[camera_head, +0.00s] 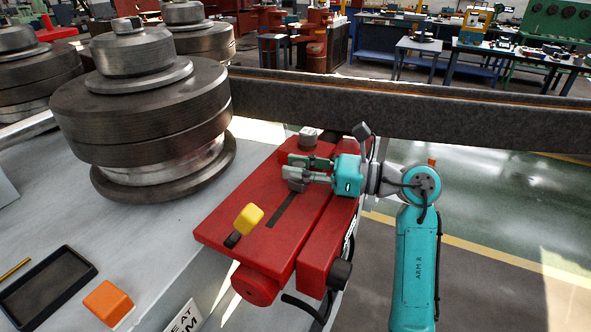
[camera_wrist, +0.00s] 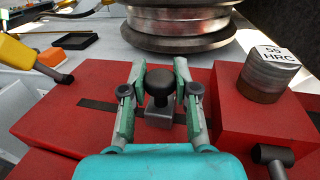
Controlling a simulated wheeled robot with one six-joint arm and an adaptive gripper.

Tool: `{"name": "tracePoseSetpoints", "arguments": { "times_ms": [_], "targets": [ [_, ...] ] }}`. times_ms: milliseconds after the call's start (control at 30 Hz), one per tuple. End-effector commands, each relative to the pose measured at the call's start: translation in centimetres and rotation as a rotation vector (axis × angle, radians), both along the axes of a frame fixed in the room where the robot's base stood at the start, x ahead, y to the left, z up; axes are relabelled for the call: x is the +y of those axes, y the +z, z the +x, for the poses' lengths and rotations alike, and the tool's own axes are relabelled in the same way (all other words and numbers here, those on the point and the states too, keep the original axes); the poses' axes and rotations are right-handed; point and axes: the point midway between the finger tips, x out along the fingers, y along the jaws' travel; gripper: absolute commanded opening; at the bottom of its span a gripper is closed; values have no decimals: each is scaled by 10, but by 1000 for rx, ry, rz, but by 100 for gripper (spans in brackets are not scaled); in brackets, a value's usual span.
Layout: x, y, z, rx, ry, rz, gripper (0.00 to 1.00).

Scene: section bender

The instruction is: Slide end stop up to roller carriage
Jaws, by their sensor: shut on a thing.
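The end stop is a small grey block with a round black knob (camera_wrist: 160,100), seen in the wrist view on the red bed (camera_head: 240,228). My gripper (camera_head: 293,168) reaches in from the right in the head view and is shut on the end stop, one finger on each side. The roller (camera_head: 309,137) stands beyond my gripper in the head view. Exact gap is unclear.
A dark slot (camera_head: 280,212) runs along the bed. Large stacked bending rolls (camera_head: 145,115) rise at left, and a long dark beam (camera_head: 430,110) crosses behind. A black tray (camera_head: 50,285) and orange block (camera_head: 107,302) lie at lower left.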

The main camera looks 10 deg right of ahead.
Motion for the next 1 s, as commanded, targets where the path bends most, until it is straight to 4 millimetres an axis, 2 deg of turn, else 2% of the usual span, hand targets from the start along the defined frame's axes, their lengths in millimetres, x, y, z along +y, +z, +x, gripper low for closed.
{"name": "tracePoseSetpoints", "arguments": {
  "times_ms": [33, 67, 133, 433, 567, 667, 1000],
  "targets": [
    [0, 0, 0, 1, 0, -1, 1],
    [0, 0, 0, 1, 0, -1, 37],
    [0, 0, 0, 0, 0, -1, 54],
    [0, 0, 0, 0, 0, 0, 55],
    [-7, 0, -3, 0, -1, 0, 55],
    [-20, 0, -7, 0, -4, 0, 55],
    [-82, 0, -30, 0, -4, -1, 55]
  ]
}}
